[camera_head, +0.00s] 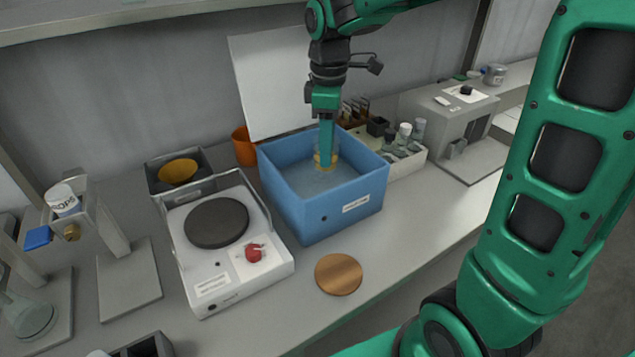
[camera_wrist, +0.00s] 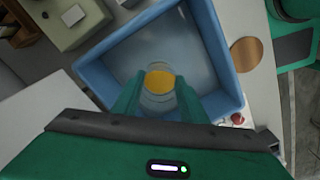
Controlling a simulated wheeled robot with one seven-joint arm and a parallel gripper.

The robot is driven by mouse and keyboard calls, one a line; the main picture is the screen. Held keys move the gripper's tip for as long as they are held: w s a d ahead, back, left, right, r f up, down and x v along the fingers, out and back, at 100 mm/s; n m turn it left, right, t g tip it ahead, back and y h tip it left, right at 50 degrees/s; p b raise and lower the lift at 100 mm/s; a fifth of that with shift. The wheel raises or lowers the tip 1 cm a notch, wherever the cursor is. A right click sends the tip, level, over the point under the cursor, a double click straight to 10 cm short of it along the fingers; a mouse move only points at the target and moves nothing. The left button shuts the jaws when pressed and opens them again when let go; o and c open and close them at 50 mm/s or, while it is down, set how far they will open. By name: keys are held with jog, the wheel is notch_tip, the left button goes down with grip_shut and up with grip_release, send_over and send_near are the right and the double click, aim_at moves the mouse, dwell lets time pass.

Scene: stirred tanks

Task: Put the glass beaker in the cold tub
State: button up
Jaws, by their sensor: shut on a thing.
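The blue cold tub (camera_head: 290,196) stands on the bench in the middle of the head view; its rim also shows in the wrist view (camera_wrist: 222,50). My gripper (camera_head: 326,160) reaches straight down inside the tub's walls. In the wrist view, my gripper (camera_wrist: 158,95) is shut on the glass beaker (camera_wrist: 157,101), one finger on each side. The beaker is clear and holds a yellow-orange content. In the head view the beaker (camera_head: 322,163) is partly hidden by my gripper. I cannot tell whether its base touches the tub floor.
A white hot plate (camera_head: 235,275) with a dark round top stands left of the tub. A round wooden disc (camera_head: 338,274) lies in front. An orange cup (camera_head: 243,146) stands behind left. A white rack of bottles (camera_head: 404,160) and a grey machine (camera_head: 450,115) stand to the right.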

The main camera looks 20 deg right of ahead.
jog(key=f, duration=0.2)
jog(key=a+f, duration=0.1)
jog(key=f, duration=0.2)
jog(key=shift+a, duration=0.2)
jog(key=shift+f, duration=1.7)
jog(key=o, duration=1.2)
jog(key=shift+f, duration=0.1)
notch_tip(320, 180, up, 12)
jog(key=shift+r, duration=0.1)
jog(key=shift+s, duration=0.1)
